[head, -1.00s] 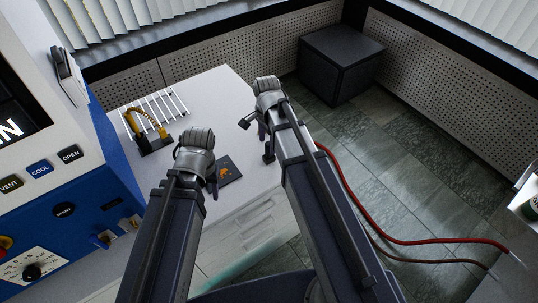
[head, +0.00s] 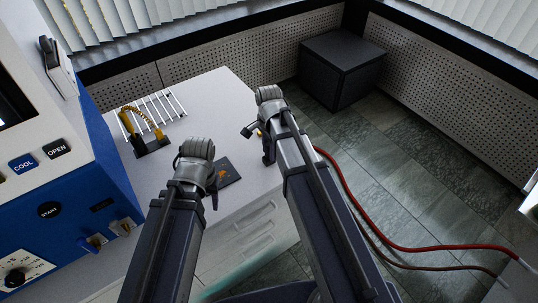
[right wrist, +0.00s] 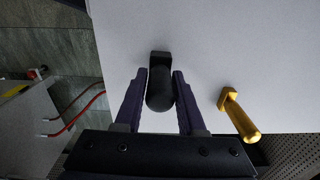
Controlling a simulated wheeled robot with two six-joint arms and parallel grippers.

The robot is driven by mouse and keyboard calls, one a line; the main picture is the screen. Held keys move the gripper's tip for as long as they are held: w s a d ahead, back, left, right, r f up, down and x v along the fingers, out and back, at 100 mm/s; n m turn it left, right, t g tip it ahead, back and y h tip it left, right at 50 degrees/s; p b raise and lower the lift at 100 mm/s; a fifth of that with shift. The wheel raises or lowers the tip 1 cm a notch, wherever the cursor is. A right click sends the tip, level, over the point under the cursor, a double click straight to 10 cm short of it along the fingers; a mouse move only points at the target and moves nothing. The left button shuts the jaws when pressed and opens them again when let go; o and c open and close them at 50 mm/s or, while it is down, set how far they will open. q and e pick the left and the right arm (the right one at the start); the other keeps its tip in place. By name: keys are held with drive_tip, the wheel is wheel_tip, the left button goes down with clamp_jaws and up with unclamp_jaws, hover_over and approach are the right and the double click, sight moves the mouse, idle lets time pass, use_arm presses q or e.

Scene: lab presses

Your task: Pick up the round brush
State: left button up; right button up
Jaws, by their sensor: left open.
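A black tool (right wrist: 160,92) with a thick rounded end and a small square block stands out over the white tabletop in the right wrist view. It lies between the two fingers of my right gripper (right wrist: 160,74), which flank it closely; I cannot tell whether they press on it. A golden tool (right wrist: 239,117) with a square end and round handle lies to the right there, clear of the fingers. I cannot tell for sure which is the round brush. In the head view my right gripper (head: 266,154) is low over the table edge. My left gripper (head: 213,190) is open beside a dark mat.
The dark mat (head: 229,174) with an orange mark lies between my arms. A white rack (head: 168,104) and a dark holder with yellow parts (head: 153,148) stand at the left of the table. A blue and white machine (head: 70,220) fills the left. A red hose (head: 345,190) runs on the right.

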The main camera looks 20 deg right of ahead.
clamp_jaws()
use_arm(q)
drive_tip(key=shift+r, duration=0.1)
use_arm(e)
drive_tip(key=shift+r, duration=0.1)
wheel_tip(320, 180, up, 10)
drive_tip(key=p, duration=1)
use_arm(q)
wheel_tip(320, 180, up, 10)
